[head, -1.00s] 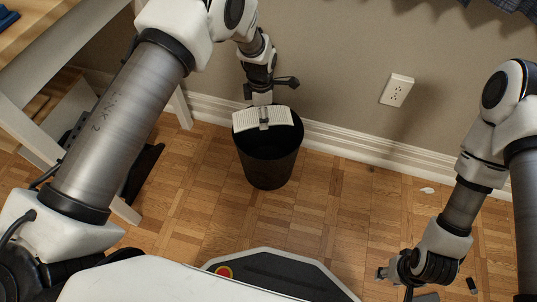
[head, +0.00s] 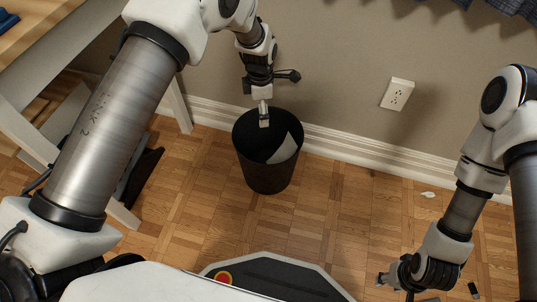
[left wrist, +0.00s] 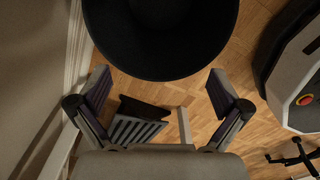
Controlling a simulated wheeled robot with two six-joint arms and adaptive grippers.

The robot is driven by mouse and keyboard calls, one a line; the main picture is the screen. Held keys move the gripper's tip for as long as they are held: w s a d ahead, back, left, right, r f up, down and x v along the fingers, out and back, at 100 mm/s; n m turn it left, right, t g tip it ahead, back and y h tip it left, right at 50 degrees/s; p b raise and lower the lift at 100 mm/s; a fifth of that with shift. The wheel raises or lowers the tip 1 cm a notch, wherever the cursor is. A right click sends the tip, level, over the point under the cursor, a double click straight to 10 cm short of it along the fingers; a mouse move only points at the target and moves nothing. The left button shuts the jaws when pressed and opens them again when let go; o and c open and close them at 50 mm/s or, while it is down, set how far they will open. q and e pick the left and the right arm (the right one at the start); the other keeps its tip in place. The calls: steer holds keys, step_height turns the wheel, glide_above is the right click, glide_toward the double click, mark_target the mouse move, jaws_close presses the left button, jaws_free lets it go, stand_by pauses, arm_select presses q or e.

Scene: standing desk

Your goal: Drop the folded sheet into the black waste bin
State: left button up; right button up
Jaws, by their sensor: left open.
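The folded sheet (head: 284,149) is white and lies tilted inside the black waste bin (head: 266,178), against its right inner wall. The bin stands upright on the floor near the wall. My left gripper (head: 264,118) is over the bin's far rim, apart from the sheet. In the left wrist view its two fingers (left wrist: 161,88) are spread with nothing between them, and the dark bin (left wrist: 165,68) fills the top; the sheet cannot be made out there. My right gripper (head: 404,288) is low at the lower right, its fingers apart and empty, far from the bin.
A white desk frame (head: 177,106) stands left of the bin. A wall with a white baseboard (head: 340,147) and an outlet (head: 397,94) runs behind it. A small white scrap (head: 428,194) and a small dark object (head: 473,290) lie on the floor at right. Parquet around the bin is mostly clear.

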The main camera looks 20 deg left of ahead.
arm_select(q)
step_height(320, 180, up, 8)
steer(key=shift+f, duration=0.1)
stand_by(0.4)
